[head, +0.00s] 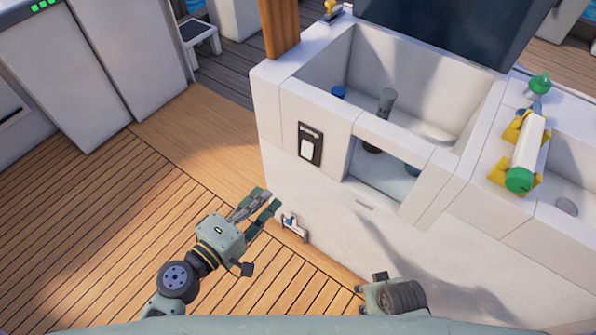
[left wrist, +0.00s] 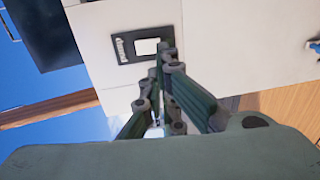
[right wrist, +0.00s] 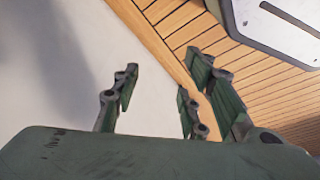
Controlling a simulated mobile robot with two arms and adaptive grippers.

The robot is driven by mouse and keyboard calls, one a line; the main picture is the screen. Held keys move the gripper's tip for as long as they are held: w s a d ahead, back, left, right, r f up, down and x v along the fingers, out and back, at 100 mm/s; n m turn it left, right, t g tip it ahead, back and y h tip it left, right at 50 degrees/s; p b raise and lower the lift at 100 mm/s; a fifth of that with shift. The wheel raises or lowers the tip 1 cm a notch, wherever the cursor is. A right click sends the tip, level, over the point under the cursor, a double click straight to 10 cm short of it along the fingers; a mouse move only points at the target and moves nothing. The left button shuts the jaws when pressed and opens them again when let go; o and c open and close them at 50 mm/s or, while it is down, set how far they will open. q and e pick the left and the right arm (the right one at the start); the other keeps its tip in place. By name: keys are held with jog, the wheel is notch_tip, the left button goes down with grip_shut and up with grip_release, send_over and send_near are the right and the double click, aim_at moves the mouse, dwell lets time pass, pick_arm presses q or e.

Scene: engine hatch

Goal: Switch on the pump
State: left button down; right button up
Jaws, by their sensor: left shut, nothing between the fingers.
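The pump switch (head: 310,144) is a black plate with a white rocker on the front wall of the white hatch block. It also shows in the left wrist view (left wrist: 147,46), beyond the fingertips, with small lettering I cannot read. My left gripper (head: 268,201) is shut and empty, below and left of the switch in the head view and apart from it. Its fingers (left wrist: 165,62) partly overlap the plate's lower edge in the left wrist view. My right gripper (right wrist: 160,85) is open and empty beside the white wall; in the head view its fingers cannot be made out.
The open hatch (head: 350,70) holds pipe parts and has a cutout in its front wall. A small valve fitting (head: 293,226) sticks out low on the wall. A white cylinder with green ends (head: 528,150) sits in yellow brackets at right. Wooden deck (head: 90,215) is clear at left.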

pick_arm(q)
jog(key=shift+w, duration=0.1)
jog(key=p, duration=0.2)
send_near(306, 158)
jog(key=x, duration=0.5)
jog(key=shift+w+d+r, duration=0.1)
jog(key=shift+w+r, duration=0.05)
jog(key=shift+w, duration=0.1)
jog(key=shift+w+d+f, duration=0.2)
jog(key=shift+w+d, duration=0.25)
jog(key=shift+w, duration=0.1)
pick_arm(e)
notch_tip(306, 158, down, 6)
jog(key=s, duration=0.2)
jog(key=shift+s+d, duration=0.2)
jog(key=shift+s, duration=0.15)
jog(key=shift+r, duration=0.1)
